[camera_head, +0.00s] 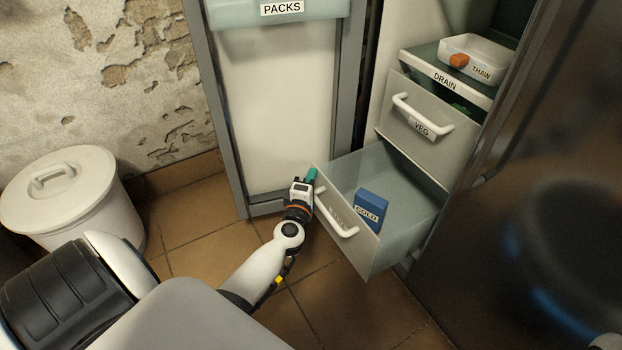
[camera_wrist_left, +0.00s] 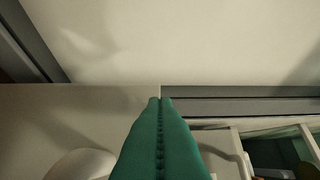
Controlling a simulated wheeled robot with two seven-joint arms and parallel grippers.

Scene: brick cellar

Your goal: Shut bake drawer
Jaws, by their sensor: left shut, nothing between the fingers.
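The lower drawer (camera_head: 352,240) of the fridge is pulled well out, its pale front angled toward the lower left. A white handle is on its front, and the label by the handle is too small to read. A blue box marked COLD (camera_head: 370,209) lies inside. My left gripper (camera_head: 311,175) is at the left end of the drawer front, its teal fingers shut and empty. I cannot tell whether they touch it. In the left wrist view the fingers (camera_wrist_left: 160,102) are together, with a pale handle and drawer edge at lower right. My right gripper is out of sight.
The VEG drawer (camera_head: 418,117) above is closed. Over it are a DRAIN shelf (camera_head: 443,80) and a THAW tray (camera_head: 482,72) holding an orange item. The open fridge door with a PACKS bin (camera_head: 276,22) stands behind. A white lidded bin (camera_head: 65,205) is at left.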

